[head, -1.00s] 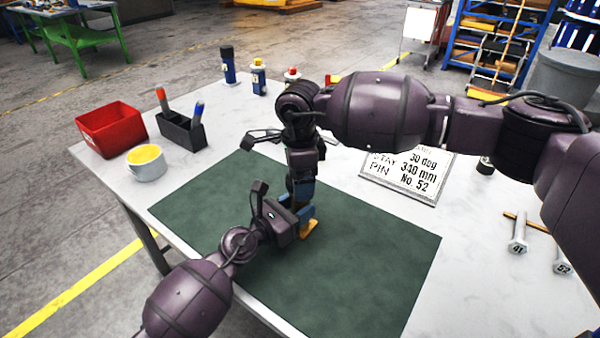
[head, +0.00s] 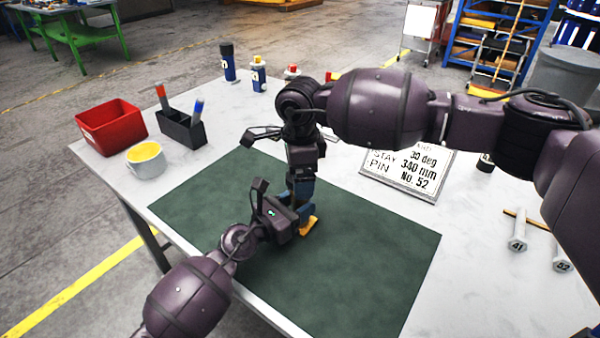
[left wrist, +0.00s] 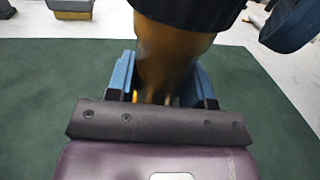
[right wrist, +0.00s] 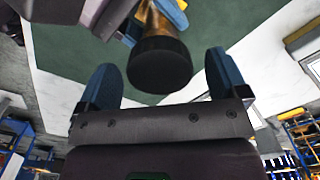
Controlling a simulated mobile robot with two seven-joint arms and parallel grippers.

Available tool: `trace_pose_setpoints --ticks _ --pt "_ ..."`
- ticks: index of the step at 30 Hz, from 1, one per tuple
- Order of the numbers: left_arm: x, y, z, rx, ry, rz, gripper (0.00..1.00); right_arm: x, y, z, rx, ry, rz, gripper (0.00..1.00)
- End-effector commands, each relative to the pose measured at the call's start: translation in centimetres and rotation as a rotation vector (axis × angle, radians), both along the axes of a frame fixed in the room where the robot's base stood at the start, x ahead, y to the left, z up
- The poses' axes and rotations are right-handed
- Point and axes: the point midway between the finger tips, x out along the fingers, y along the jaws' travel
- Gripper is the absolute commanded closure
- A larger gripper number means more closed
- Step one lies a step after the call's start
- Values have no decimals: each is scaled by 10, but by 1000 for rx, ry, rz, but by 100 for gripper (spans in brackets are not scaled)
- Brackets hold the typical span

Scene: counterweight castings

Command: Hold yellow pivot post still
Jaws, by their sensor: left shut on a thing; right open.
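The yellow pivot post (left wrist: 170,55) stands on the green mat, brownish yellow with a wide black cap on top. In the head view only its yellow foot (head: 308,226) shows; the grippers hide the rest. My left gripper (left wrist: 162,75) is shut on the post, with a blue finger on either side of it. My right gripper (right wrist: 162,75) is open above the post. Its two blue fingers stand apart on either side of the black cap (right wrist: 160,66), with a gap visible on each side in the right wrist view.
The green mat (head: 350,270) is clear to the right. A red bin (head: 110,125), a yellow-filled cup (head: 147,160) and a black pen holder (head: 180,131) stand at the left. A lettered sign (head: 405,172) lies behind the mat. Numbered bolts (head: 518,235) lie at the right.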

Motion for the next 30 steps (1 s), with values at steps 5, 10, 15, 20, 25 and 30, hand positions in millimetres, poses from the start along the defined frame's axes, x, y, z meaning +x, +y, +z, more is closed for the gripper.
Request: trace_pose_setpoints --ticks 5,10,15,20,25,30 --pt "0 0 0 0 0 0 100 0 0 5 0 -1 0 8" --pt "0 0 0 0 0 0 100 1 0 27 1 -4 0 8" --pt "0 0 0 0 0 0 100 1 0 60 1 -4 0 8" --pt "0 0 0 0 0 0 100 0 0 89 0 -3 0 8" --pt "0 0 0 0 0 0 100 0 0 110 0 -1 0 8" --pt "0 0 0 0 0 0 100 0 0 119 0 0 0 8"
